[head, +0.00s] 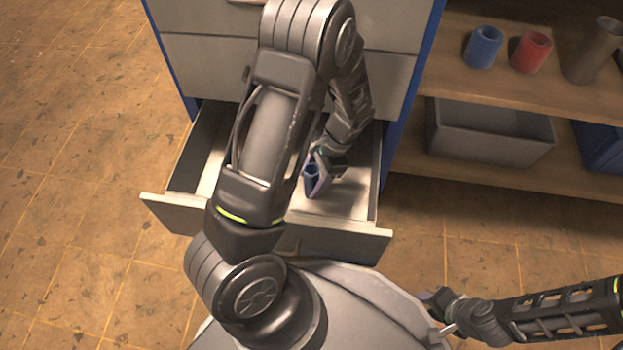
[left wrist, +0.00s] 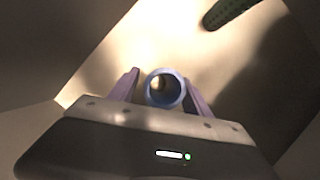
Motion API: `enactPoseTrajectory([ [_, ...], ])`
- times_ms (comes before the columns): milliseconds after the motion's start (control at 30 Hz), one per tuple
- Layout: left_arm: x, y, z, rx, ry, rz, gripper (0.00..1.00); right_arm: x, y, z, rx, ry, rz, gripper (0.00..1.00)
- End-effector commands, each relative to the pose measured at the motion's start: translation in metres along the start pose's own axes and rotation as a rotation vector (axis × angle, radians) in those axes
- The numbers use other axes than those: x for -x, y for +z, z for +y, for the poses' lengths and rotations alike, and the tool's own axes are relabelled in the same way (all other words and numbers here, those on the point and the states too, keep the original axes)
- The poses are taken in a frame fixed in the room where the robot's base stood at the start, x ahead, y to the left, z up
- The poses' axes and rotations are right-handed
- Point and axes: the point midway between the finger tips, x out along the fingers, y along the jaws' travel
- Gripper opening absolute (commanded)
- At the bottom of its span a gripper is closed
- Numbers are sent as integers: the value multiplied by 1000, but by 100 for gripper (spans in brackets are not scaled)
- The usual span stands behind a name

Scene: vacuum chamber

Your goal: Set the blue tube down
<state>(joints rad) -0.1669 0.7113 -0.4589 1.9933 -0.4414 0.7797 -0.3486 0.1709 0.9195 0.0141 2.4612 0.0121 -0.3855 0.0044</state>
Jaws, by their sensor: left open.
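The blue tube (head: 310,174) is inside the open drawer (head: 345,238), with its open end up. In the left wrist view the same tube (left wrist: 165,101) shows end-on as a blue ring. My left gripper (head: 318,172) reaches down into the drawer. Its jaws are open, with one purple finger on each side of the tube; I cannot tell whether either finger touches it. The tube's lower end is hidden, so its contact with the drawer floor is not clear. My right gripper (head: 432,305) is at the lower right, away from the drawer, and its jaws are too small to judge.
My left arm covers much of the drawer. A dark green object (left wrist: 229,12) lies in the left wrist view. A grey bin (head: 490,150) sits below.

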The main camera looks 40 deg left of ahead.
Motion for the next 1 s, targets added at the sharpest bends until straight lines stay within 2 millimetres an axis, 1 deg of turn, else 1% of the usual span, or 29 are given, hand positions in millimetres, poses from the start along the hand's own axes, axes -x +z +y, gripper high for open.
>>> enactPoseTrajectory([
  [33,9,0,0,0,-1,3,57,5,0,-2,0,1,-1,36],
  [167,32,1,0,-1,-1,3,57,14,1,-5,1,2,-2,36],
  [400,83,1,0,0,-1,4,57,33,4,-12,4,5,-6,36],
  [500,99,1,0,0,0,3,57,38,4,-14,4,6,-8,36],
  [600,110,0,0,1,0,2,57,42,4,-15,5,6,-11,36],
  [700,115,0,0,0,0,0,57,44,5,-15,5,6,-12,36],
  [1000,115,0,0,0,0,0,57,43,5,-15,4,6,-13,36],
])
